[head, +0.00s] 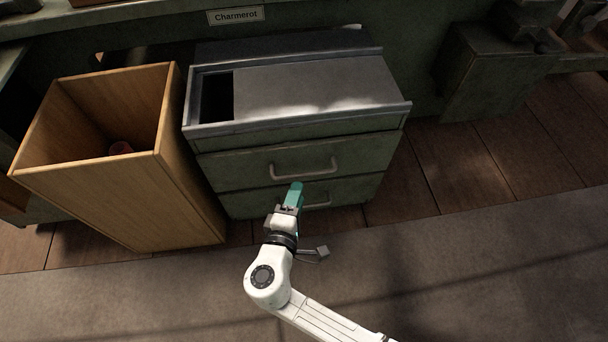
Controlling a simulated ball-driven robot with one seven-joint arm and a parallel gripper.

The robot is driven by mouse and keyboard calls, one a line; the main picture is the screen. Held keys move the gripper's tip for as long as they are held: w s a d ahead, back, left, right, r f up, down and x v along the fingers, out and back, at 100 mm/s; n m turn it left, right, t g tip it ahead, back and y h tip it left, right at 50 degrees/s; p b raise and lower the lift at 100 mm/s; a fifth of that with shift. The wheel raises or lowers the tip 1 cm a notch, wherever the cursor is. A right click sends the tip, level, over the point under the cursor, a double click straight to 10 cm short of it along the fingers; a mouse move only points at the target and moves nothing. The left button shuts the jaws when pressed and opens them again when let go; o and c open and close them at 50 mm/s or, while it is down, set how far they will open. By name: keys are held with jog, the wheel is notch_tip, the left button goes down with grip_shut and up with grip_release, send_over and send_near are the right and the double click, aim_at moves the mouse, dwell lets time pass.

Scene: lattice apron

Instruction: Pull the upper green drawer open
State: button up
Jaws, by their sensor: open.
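The upper green drawer (260,162) is in the small cabinet at the middle of the head view. Its front looks flush with the cabinet, and a pale bar handle (304,170) crosses it. A lower green drawer (246,204) sits beneath, its handle partly hidden by my gripper. My gripper (296,189), with teal fingers, is open and shows in front of the drawers, just below the upper handle in the picture. I see no contact with the handle. The gap between the fingers is hard to see from this angle.
A tall open wooden bin (110,195) stands close against the cabinet's left side, with a small reddish thing (121,148) inside. The cabinet's grey top (310,88) has a dark opening at its left. Floor to the right and in front is clear.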

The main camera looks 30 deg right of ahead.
aim_at(304, 173)
jog(key=b+x, duration=0.2)
jog(key=x, duration=0.6)
jog(key=shift+d, duration=0.1)
jog(key=shift+c, duration=0.4)
grip_shut()
